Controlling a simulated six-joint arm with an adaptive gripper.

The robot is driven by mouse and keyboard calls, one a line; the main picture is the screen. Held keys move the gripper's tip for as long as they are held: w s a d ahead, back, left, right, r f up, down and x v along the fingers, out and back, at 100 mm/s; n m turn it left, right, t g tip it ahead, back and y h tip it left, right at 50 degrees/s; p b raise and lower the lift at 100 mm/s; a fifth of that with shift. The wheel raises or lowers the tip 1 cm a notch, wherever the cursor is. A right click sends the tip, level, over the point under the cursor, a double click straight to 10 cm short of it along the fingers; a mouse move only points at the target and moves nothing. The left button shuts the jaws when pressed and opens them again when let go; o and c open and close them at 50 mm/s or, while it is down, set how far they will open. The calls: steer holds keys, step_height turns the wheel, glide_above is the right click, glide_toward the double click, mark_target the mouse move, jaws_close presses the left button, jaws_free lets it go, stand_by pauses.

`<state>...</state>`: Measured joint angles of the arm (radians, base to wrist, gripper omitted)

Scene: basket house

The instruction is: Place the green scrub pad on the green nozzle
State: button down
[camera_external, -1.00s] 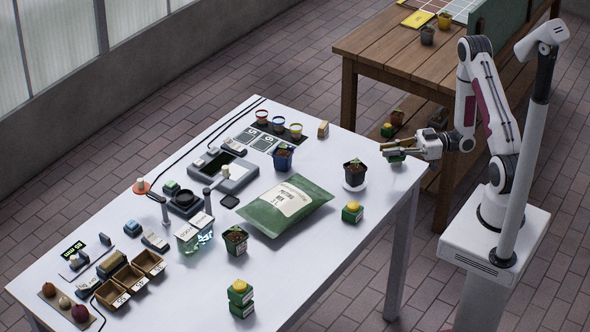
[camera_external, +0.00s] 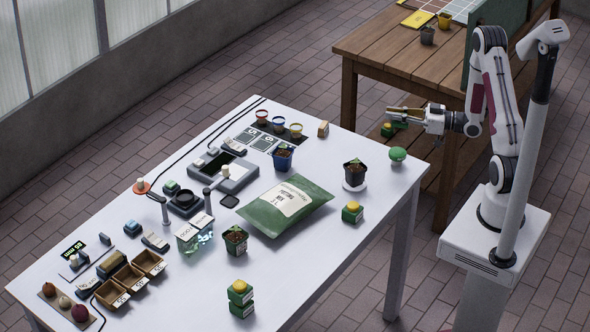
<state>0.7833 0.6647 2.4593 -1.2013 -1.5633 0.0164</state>
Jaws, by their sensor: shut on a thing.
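My gripper (camera_external: 402,114) is raised above the far right corner of the white table, fingers pointing left. It is shut on a small green thing (camera_external: 400,124), seemingly the green scrub pad, mostly hidden by the fingers. A rounded green thing (camera_external: 397,155) stands on the table below the gripper, clearly apart from it. It may be the green nozzle, but it is too small to be sure.
On the white table (camera_external: 330,270), a potted plant (camera_external: 354,173) on a white disc and a green block with yellow top (camera_external: 352,213) stand nearby. A big green bag (camera_external: 288,205) lies farther left. A wooden table (camera_external: 385,50) stands behind.

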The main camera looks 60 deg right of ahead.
steer(key=shift+w+d+h, duration=0.1)
steer(key=shift+d+h, duration=0.2)
steer(key=shift+f, duration=0.15)
glide_above(392, 150)
steer(key=shift+w+d+f, duration=0.1)
steer(key=shift+f, duration=1.3)
steer(key=shift+w+d+f, duration=0.1)
steer(key=shift+f, duration=1.3)
steer(key=shift+f, duration=0.1)
steer(key=shift+f, duration=2)
steer(key=shift+f, duration=0.1)
steer(key=c, duration=2)
jaws_free()
steer(key=shift+c, duration=0.2)
